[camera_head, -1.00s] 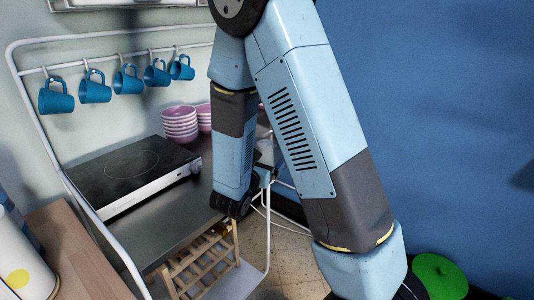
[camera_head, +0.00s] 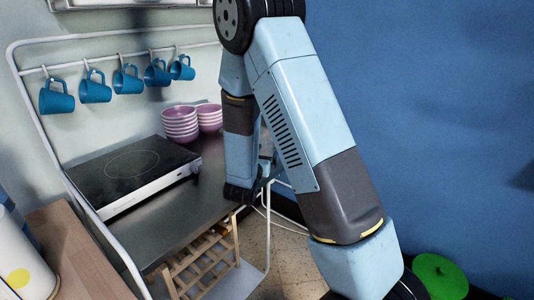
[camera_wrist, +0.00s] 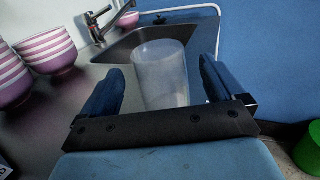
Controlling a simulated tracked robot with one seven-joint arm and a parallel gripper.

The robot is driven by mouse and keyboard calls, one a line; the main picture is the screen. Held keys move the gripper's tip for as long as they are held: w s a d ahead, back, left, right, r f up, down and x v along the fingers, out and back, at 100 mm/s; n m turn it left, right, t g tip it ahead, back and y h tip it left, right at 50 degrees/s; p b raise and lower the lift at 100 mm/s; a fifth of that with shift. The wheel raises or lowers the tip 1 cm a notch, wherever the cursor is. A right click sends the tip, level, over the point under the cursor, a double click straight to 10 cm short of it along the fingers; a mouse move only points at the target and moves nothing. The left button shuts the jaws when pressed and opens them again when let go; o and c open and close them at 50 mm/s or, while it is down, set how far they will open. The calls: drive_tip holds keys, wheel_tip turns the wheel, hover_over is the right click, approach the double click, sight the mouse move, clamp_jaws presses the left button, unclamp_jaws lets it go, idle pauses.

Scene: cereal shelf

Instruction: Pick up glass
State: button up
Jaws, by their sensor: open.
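A clear, frosted-looking glass (camera_wrist: 162,75) stands upright on the metal counter in the wrist view, in front of the sink. My gripper (camera_wrist: 160,85) is open, with one blue finger to the left of the glass and one to its right. The glass is between the fingers, with a visible gap on the left; contact cannot be made out. The lower part of the glass is hidden behind the gripper's dark crossbar. In the head view my arm covers the glass and the gripper fingers.
Pink striped bowls (camera_wrist: 45,50) are stacked left of my gripper. A sink (camera_wrist: 135,42) with a tap (camera_wrist: 100,22) lies behind the glass. The head view shows a hotplate (camera_head: 135,172), blue mugs (camera_head: 95,88) on a rail, and a blue wall (camera_head: 450,120) at right.

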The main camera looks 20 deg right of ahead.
drive_tip(key=shift+x, duration=2.6)
drive_tip(key=c, duration=1.3)
